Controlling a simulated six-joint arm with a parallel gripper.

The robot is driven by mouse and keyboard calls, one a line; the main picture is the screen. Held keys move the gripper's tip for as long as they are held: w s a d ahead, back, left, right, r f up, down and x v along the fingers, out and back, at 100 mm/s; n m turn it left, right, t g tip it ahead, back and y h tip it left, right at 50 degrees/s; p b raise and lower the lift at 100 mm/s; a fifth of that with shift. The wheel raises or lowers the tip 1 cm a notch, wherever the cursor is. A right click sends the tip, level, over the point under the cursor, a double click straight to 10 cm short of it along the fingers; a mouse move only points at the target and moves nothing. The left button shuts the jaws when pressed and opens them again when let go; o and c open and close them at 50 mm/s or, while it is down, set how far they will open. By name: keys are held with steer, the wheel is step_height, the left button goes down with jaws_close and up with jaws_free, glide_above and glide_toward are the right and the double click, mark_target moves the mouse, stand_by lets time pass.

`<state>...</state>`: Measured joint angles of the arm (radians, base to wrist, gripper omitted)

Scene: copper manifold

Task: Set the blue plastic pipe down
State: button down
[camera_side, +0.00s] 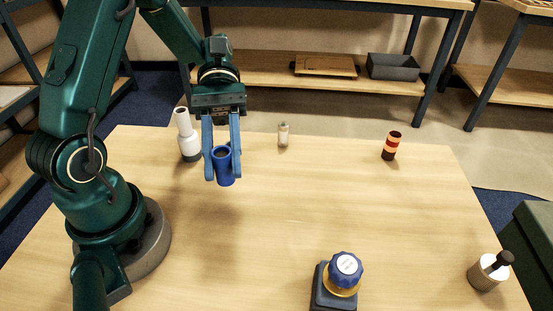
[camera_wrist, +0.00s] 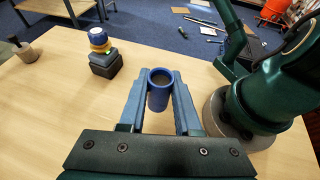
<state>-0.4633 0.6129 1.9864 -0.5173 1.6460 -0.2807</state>
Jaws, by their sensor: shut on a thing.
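The blue plastic pipe (camera_side: 224,168) is a short, hollow blue cylinder, held upright with its open end up. My gripper (camera_side: 222,174) is shut on it, with one blue finger on each side. In the wrist view the pipe (camera_wrist: 159,91) sits between the two fingertips (camera_wrist: 160,88), and I look down into its open top. In the side view the pipe appears to hang above the wooden table (camera_side: 290,220), though the gap beneath it is hard to judge. The left finger hides part of the pipe in the side view.
A white and grey cylinder piece (camera_side: 187,138) stands close behind left of my gripper. The table's middle is clear.

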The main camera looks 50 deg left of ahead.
steer(key=s+f+m+g+y, duration=0.2)
steer(key=s+m+g+y, duration=0.45)
steer(key=m+y, duration=0.2)
steer(key=a+m+t+y, duration=0.3)
steer(key=a+m+y, duration=0.5)
steer(key=m+y, duration=0.4)
steer(key=w+r+m+t+y, duration=0.2)
steer(key=w+r+m+t, duration=0.2)
steer(key=w+m+t, duration=1.15)
steer(key=w+d+r+m+t+h, duration=0.3)
steer(key=d+r+m+t+h, duration=0.3)
steer(key=m+t+h, duration=0.3)
steer(key=shift+w+a+f+n+g+y, duration=0.3)
steer(key=shift+w+f+y, duration=0.3)
steer(key=shift+f, duration=2.5)
steer(key=shift+w+a+f+n+g+y, duration=0.25)
steer(key=shift+w+f, duration=0.55)
steer(key=shift+f, duration=2.3)
steer(key=shift+w+a+f+n+g+y, duration=0.25)
steer(key=shift+w+f+y, duration=0.4)
steer(key=shift+f, duration=2.45)
